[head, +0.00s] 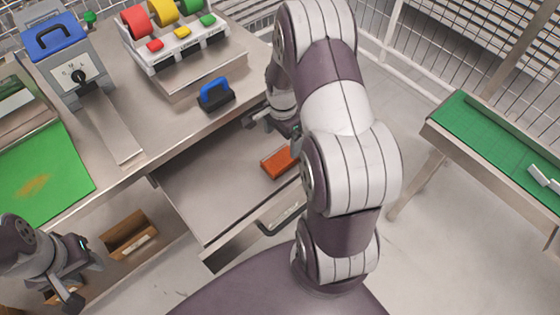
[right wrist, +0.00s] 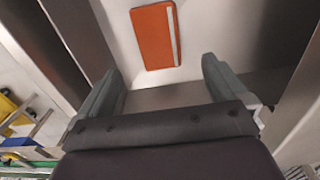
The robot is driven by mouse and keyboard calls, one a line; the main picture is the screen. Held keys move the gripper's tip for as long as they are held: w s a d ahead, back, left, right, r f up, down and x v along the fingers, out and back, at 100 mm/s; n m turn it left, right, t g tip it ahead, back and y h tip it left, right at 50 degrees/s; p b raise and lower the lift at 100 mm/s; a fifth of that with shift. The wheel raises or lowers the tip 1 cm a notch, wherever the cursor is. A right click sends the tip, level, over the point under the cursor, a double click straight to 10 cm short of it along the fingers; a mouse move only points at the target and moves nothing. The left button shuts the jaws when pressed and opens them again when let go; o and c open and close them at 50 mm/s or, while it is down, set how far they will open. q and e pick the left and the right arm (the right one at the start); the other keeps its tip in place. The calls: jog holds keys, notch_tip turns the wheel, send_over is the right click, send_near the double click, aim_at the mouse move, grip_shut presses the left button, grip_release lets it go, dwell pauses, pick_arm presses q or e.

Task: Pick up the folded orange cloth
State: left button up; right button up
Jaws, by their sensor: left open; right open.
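The folded orange cloth (head: 276,164) lies flat inside an open drawer (head: 215,195) below the workbench. In the right wrist view the cloth (right wrist: 153,38) shows as an orange rectangle with a pale stripe along its right side, ahead of the fingers. My right gripper (head: 272,128) is open and empty, at the back of the drawer near the cloth; my arm partly covers it. The right wrist view shows its two fingers (right wrist: 160,85) spread apart, with the cloth beyond them and not touched. My left gripper (head: 82,283) is open at the lower left, far from the cloth.
The workbench (head: 150,110) carries a blue-handled machine (head: 62,55), a rack with coloured rolls (head: 170,35), a blue-handled stamp-like tool (head: 215,94) and a green mat (head: 40,175). A cardboard box (head: 130,237) sits below. A green-topped table (head: 490,135) stands at right.

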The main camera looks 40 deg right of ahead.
aim_at(282, 157)
notch_tip(282, 157, down, 2)
jog(key=shift+a+f, duration=0.15)
jog(key=shift+f, duration=0.1)
notch_tip(282, 157, down, 5)
jog(key=shift+f, duration=0.2)
jog(key=c, duration=1.2)
jog(key=shift+r, duration=0.1)
notch_tip(282, 157, up, 10)
